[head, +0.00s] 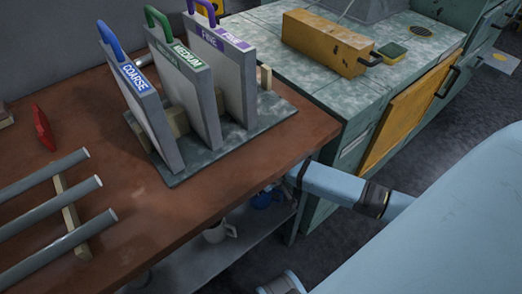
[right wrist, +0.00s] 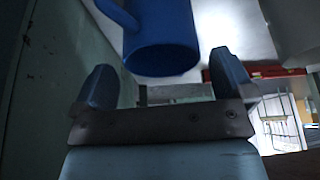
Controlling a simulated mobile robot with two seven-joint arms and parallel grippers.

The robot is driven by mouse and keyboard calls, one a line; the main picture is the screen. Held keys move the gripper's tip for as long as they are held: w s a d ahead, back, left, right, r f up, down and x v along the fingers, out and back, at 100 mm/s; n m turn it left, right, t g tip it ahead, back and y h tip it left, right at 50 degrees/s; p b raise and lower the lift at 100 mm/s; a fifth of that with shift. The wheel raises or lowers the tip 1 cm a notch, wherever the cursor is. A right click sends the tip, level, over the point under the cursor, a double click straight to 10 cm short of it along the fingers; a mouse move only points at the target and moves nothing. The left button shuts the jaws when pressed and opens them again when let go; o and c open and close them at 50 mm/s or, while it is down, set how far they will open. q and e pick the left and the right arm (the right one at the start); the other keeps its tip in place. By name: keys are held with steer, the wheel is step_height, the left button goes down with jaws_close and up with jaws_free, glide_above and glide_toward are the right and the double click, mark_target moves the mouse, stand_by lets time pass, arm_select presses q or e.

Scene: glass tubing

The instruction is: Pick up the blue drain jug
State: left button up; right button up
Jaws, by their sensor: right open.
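The blue drain jug (right wrist: 165,25) shows in the right wrist view, just beyond and between the fingers, with its handle at the upper left. Its upper part is cut off by the frame. My right gripper (right wrist: 162,68) is open, and no finger is seen closed on the jug. In the head view a small part of the blue jug (head: 263,198) shows under the bench, on the lower shelf. My right arm reaches in under the bench edge there, and the bench hides the right gripper. My left gripper is not in view.
A green cabinet (head: 325,205) stands close on the right.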

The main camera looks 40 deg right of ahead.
steer(key=b+x, duration=0.2)
steer(key=x, duration=0.3)
steer(key=shift+w+f, duration=0.15)
steer(key=shift+f, duration=0.15)
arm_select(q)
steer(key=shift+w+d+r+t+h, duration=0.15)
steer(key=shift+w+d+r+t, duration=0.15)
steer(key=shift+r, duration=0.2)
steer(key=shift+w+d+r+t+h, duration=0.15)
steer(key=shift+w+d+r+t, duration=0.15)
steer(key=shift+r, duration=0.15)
arm_select(e)
steer(key=c, duration=0.8)
steer(key=shift+r, duration=0.15)
